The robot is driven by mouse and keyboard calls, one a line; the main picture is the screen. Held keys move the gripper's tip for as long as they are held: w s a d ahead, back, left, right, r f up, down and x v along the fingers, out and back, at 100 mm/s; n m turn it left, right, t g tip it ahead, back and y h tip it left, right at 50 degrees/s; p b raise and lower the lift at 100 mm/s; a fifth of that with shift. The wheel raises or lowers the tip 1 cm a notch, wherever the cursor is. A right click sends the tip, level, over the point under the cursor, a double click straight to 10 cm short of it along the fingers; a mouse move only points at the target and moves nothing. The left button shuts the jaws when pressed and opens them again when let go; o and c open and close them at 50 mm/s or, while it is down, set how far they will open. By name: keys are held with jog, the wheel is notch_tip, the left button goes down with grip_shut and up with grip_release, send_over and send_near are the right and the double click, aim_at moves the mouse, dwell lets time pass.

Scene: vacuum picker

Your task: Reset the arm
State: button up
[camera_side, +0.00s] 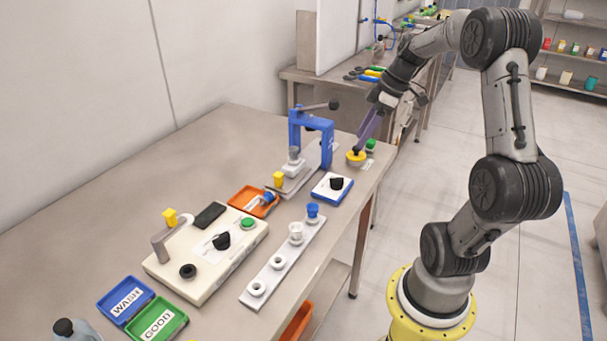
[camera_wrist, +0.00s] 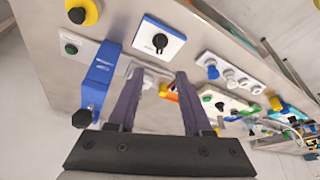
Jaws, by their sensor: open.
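My gripper (camera_wrist: 156,100) is open and empty in the wrist view, its two long dark purple fingers spread apart. In the side view my gripper (camera_side: 369,128) hangs at the far right end of the steel table, over or close to a yellow round knob (camera_side: 356,157); I cannot tell whether it touches. In the wrist view the yellow knob (camera_wrist: 83,11) lies at the upper left, clear of the fingers. A blue press (camera_side: 326,137) stands left of my gripper in the side view; it also shows beside the left finger in the wrist view (camera_wrist: 101,70).
A blue-edged white box with a black knob (camera_side: 335,187), a white strip with cups (camera_side: 283,263) and a beige machine (camera_side: 206,252) stand on the table (camera_side: 95,215). Orange (camera_side: 254,201), blue (camera_side: 126,300) and green (camera_side: 158,320) trays lie there too. The back left tabletop is clear.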

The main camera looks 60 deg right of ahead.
jog(key=w+a+r+n, duration=0.15)
jog(key=a+r, duration=0.25)
jog(key=a, duration=0.5)
jog(key=w+a+r+n, duration=0.1)
jog(key=a+r+n, duration=0.3)
jog(key=a, duration=0.6)
jog(key=s+a+f+m+h, duration=0.1)
jog(key=s+a+m, duration=0.2)
jog(key=s+m, duration=0.2)
jog(key=s+a+f+m+t, duration=0.1)
jog(key=s+a+f+m, duration=0.1)
jog(key=s+m, duration=0.3)
jog(key=shift+s+a+f+t+h, duration=0.3)
jog(key=shift+s+a+h, duration=0.1)
jog(key=shift+s, duration=0.6)
